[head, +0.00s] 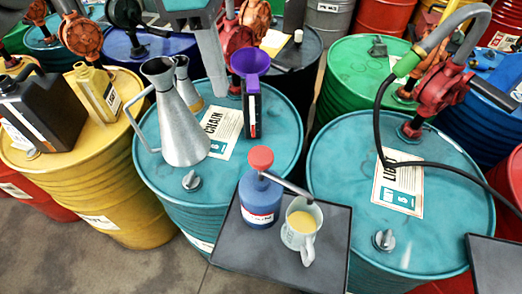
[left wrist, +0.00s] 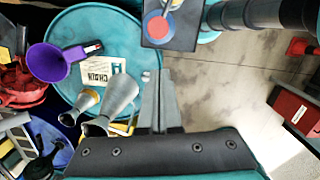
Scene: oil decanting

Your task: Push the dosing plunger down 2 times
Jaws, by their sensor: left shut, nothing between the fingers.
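The dosing pump is a blue bottle (head: 260,200) with a red round plunger (head: 261,158) on top. It stands upright on a dark tray (head: 232,246). Its grey spout reaches right over a pale mug (head: 299,240) that holds yellow liquid. The red plunger also shows at the top of the left wrist view (left wrist: 157,27). My left gripper (head: 217,90) is shut and empty, its grey fingers pointing down behind and left of the plunger, apart from it. The fingers also show in the left wrist view (left wrist: 156,76). My right gripper is not in view.
Metal pouring cans (head: 180,120), a purple funnel (head: 250,62) and a label sheet stand on the teal drum (head: 285,140) behind the pump. Another teal drum (head: 340,170) with a red hand pump and black hose stands at right. A yellow drum (head: 110,190) is at left.

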